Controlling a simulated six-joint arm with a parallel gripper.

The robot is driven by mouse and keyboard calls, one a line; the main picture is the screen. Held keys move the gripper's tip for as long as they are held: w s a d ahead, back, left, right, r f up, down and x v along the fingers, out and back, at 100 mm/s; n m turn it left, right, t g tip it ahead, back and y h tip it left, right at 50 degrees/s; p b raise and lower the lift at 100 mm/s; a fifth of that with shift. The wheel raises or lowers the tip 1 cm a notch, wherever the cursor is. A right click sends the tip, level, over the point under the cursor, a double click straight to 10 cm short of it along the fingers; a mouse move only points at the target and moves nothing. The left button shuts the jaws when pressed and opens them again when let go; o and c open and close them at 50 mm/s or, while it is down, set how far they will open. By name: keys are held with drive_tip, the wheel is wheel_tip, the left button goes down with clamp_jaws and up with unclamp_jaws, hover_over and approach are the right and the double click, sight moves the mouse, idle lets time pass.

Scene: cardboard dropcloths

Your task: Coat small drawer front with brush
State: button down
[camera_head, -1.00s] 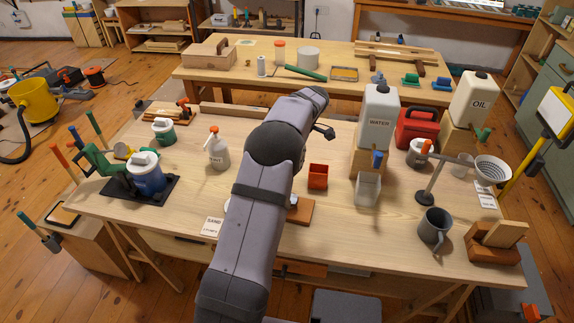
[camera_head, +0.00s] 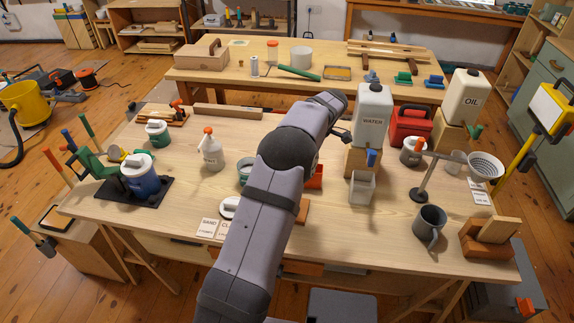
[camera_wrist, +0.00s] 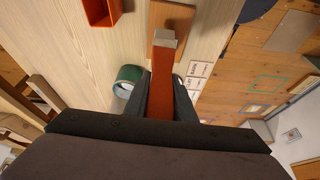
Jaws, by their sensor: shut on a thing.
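In the wrist view my gripper (camera_wrist: 161,98) is shut on the orange handle of a brush (camera_wrist: 163,70), whose pale grey end points away from the camera. A flat brown wooden board (camera_wrist: 172,14), apparently the small drawer front, lies past the brush end. I cannot tell whether the brush touches it. In the head view only the right edge of this board (camera_head: 302,212) shows beside my arm, which hides the gripper and brush. A green open jar (camera_wrist: 128,76) stands left of the brush; part of it shows in the head view (camera_head: 244,170).
An orange-red box (camera_head: 316,177) stands beyond the board. A spray bottle (camera_head: 211,152) and label cards (camera_head: 209,226) lie left of my arm.

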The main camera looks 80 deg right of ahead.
wheel_tip(320, 180, up, 5)
drive_tip(key=p, duration=0.3)
idle(0.4)
drive_tip(key=shift+w, duration=0.85)
drive_tip(key=shift+f, duration=0.1)
drive_tip(key=shift+d+f+b, duration=0.1)
drive_tip(key=shift+f+b, duration=1.15)
drive_tip(key=shift+f, duration=0.65)
drive_tip(key=shift+f+b, duration=0.4)
drive_tip(key=shift+f, duration=0.2)
